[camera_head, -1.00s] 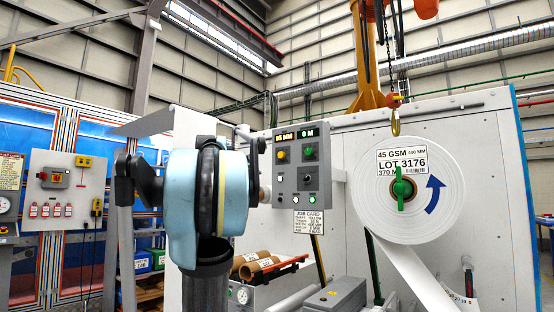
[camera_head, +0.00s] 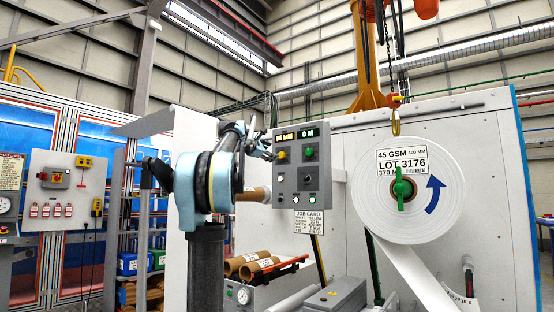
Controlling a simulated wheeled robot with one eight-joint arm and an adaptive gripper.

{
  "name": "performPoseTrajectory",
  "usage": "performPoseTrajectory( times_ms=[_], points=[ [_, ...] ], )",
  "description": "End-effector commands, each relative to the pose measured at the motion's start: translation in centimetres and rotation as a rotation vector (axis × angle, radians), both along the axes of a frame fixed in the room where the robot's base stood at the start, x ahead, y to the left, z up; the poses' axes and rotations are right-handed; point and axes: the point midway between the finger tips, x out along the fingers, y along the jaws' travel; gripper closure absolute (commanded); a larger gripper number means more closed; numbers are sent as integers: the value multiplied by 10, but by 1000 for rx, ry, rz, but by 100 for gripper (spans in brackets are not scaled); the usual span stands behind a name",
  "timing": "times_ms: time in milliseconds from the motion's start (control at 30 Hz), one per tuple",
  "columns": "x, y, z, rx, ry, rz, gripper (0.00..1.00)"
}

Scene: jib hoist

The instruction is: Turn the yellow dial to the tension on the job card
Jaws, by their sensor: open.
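The grey control panel (camera_head: 302,180) stands left of the paper roll. Its yellow dial (camera_head: 281,155) sits at the upper left, under a lit display that seems to read 85 MM. The job card (camera_head: 309,222) hangs below the panel; its heading is legible, but its small lines are too blurred to read surely. My gripper (camera_head: 264,149) is dark, seen partly edge-on, just left of the yellow dial in the picture. It is open, and I cannot tell whether it touches the panel. My arm hides part of the area left of the panel.
A green knob (camera_head: 310,152) sits right of the yellow dial, with small buttons below. The large white roll (camera_head: 407,200) carries a green handle and hangs near a hoist hook (camera_head: 396,125). Brown cardboard cores (camera_head: 253,267) lie below the panel.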

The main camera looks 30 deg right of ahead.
Motion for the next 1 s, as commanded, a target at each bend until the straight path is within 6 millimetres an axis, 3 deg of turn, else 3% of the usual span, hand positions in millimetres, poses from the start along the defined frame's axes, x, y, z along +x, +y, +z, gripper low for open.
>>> performPoseTrajectory(
  times_ms=[500, 700, 1000],
  points=[
    [36, -69, 0, 1, -1, -3, 48],
    [43, -82, 0, 1, -1, -1, 48],
    [45, -85, 0, 1, -1, -1, 48]
  ],
)
